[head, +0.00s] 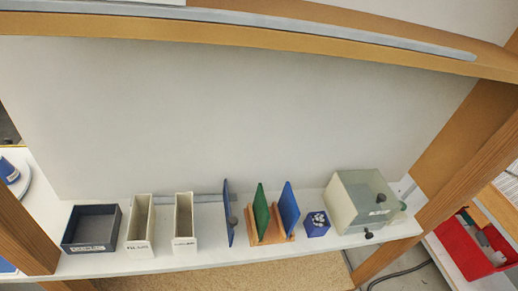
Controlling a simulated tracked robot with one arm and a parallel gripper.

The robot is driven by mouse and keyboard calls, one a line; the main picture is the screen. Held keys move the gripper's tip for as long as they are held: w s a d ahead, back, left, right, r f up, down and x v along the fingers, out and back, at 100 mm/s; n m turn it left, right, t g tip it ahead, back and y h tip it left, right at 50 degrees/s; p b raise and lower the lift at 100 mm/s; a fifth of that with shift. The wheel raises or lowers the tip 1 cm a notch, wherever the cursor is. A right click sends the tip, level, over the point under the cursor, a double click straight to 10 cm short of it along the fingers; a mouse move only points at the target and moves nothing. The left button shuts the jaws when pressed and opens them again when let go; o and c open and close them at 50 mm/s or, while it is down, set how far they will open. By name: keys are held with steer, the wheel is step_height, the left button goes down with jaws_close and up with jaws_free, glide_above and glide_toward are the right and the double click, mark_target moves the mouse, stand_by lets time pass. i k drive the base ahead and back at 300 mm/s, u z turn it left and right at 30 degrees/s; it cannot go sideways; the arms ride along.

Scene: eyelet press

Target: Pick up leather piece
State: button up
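My gripper is not in view. I cannot identify a leather piece for certain. A wooden stand (272,231) on the white shelf holds a thin green panel (261,210) and a thin blue panel (289,208), both upright and slightly tilted. I cannot tell what the panels are made of.
The white shelf (210,257) carries a dark open tray (68,238), two narrow pale bins (140,226) (184,222), a small blue box (316,224) and a translucent box (357,205). Wooden posts (445,180) frame it. A red bin (462,252) is at right.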

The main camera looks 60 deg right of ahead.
mark_target(261, 212)
steer(key=z, duration=0.05)
steer(key=k, duration=2)
steer(key=z, duration=0.7)
steer(key=i, duration=1)
steer(key=u, duration=0.6)
